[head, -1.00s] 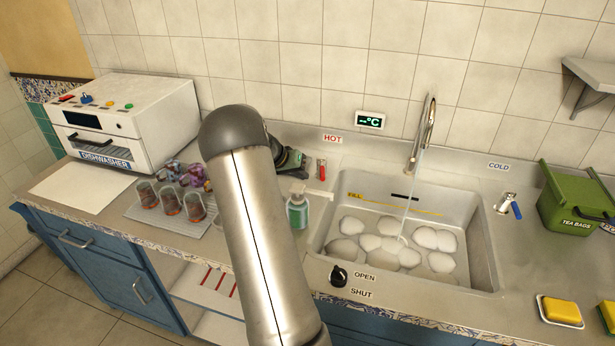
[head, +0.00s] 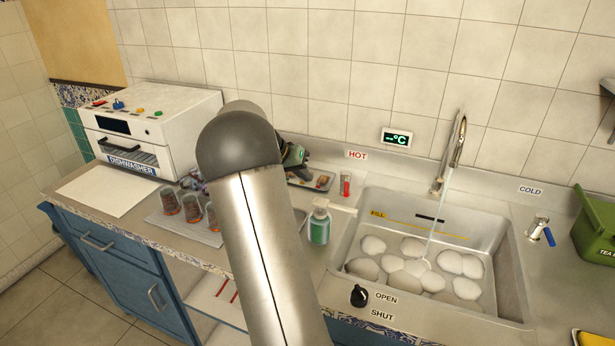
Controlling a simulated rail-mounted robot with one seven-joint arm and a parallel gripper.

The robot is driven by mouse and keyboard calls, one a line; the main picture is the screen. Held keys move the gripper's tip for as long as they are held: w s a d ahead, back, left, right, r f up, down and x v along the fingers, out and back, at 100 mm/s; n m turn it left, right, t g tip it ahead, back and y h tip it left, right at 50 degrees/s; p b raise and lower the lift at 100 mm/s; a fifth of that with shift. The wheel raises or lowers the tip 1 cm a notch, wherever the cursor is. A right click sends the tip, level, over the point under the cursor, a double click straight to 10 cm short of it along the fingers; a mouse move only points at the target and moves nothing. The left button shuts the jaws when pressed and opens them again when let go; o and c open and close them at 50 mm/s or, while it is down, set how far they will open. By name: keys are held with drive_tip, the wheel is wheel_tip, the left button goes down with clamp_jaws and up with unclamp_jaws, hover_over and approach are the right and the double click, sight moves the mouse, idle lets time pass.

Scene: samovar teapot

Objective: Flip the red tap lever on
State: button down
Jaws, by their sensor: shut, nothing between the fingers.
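The red tap lever (head: 346,181) stands upright on the counter below the HOT label (head: 357,154), left of the sink. My gripper (head: 297,157) is dark and mostly hidden behind my arm, up and to the left of the red lever in the picture. It looks apart from the lever and shut, with nothing seen in it. A thin stream runs from the metal faucet (head: 457,140) into the sink (head: 505,270). The display (head: 396,138) shows dashes and °C.
A green soap bottle (head: 319,225) stands in front of the red lever. A small tray (head: 323,185) lies left of the lever. Tea glasses (head: 192,208) and a dishwasher (head: 150,125) are left. A blue lever (head: 548,236) is right.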

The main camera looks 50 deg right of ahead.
sight(346, 184)
drive_tip(key=r, duration=0.1)
drive_tip(key=d+r+n+t, duration=0.1)
drive_tip(key=r, duration=0.1)
drive_tip(key=shift+s+d+n+y, duration=0.1)
drive_tip(key=shift+n+y, duration=0.2)
drive_tip(key=shift+y, duration=0.1)
drive_tip(key=s+d+f+p, duration=0.3)
drive_tip(key=s+d+f, duration=0.1)
drive_tip(key=d+f, duration=0.3)
wheel_tip(346, 184, down, 2)
drive_tip(key=shift+s+d, duration=0.3)
drive_tip(key=shift+s, duration=0.05)
